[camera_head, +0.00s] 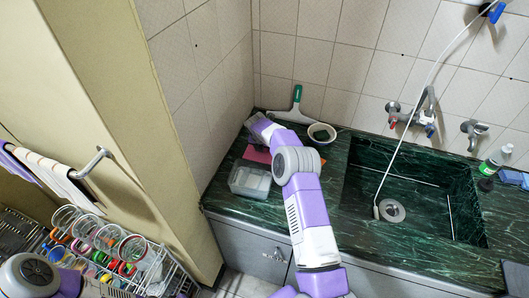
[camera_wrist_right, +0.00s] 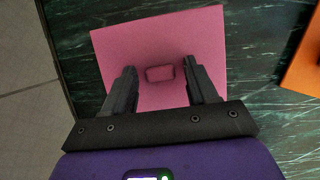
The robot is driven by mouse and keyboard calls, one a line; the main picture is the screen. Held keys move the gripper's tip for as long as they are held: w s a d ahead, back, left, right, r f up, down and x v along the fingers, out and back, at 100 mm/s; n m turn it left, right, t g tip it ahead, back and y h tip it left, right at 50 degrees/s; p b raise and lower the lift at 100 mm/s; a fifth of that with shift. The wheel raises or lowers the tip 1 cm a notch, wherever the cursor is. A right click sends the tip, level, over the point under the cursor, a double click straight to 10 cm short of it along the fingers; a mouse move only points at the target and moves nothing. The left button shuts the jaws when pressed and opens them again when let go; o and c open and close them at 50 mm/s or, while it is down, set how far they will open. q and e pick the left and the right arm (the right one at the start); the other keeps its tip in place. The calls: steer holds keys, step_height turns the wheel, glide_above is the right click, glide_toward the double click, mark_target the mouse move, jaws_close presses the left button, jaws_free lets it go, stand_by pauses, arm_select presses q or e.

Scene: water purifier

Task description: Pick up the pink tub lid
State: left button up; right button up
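The pink tub lid (camera_wrist_right: 150,45) lies flat on the dark green marble counter, with a small raised rectangular handle (camera_wrist_right: 160,73) at its middle. Part of the lid (camera_head: 257,154) also shows in the head view, beside my right arm. My right gripper (camera_wrist_right: 162,75) is open above the lid, with one finger on each side of the handle. I cannot tell whether the fingers touch the lid. In the head view my right gripper's fingers are hidden by the arm. My left gripper is not in view; only part of my left arm shows at the lower left.
A clear plastic tub (camera_head: 250,180) stands in front of the lid. An orange panel (camera_wrist_right: 304,62) lies to the right in the wrist view. A bowl (camera_head: 321,134) and a squeegee (camera_head: 294,108) are near the back wall. The sink (camera_head: 420,190) is to the right.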

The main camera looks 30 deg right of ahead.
steer(key=c, duration=0.9)
